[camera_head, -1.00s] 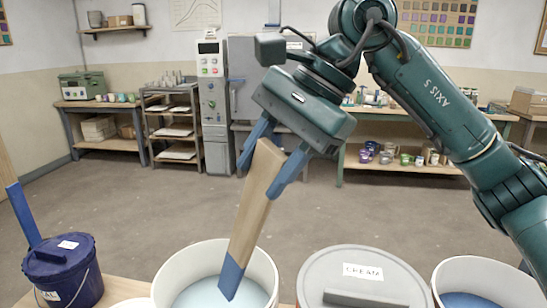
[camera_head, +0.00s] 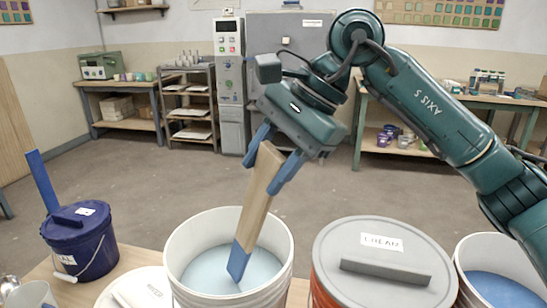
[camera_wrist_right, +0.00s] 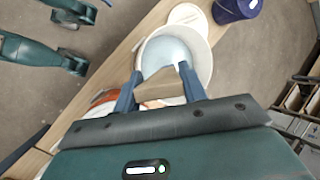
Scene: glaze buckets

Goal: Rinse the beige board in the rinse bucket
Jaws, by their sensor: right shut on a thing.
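My right gripper (camera_head: 273,157) is shut on the beige board (camera_head: 260,190), and both also show in the right wrist view, the gripper (camera_wrist_right: 157,82) and the board (camera_wrist_right: 156,90). The board hangs tilted over the white rinse bucket (camera_head: 185,278), its blue-coated lower end inside the bucket's opening as seen in the head view. Light blue liquid (camera_head: 205,270) fills the bucket. The whole blue end shows; I cannot tell whether it touches the liquid. The bucket also shows in the right wrist view (camera_wrist_right: 203,62). My left gripper is not in view.
A grey-lidded bucket (camera_head: 370,230) stands right of the rinse bucket, then a white bucket with blue contents (camera_head: 500,285). A lidded dark blue bucket (camera_head: 85,245) stands at left. A white lid (camera_head: 125,285) lies nearby. Shelves (camera_head: 190,110) and cabinets are farther back.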

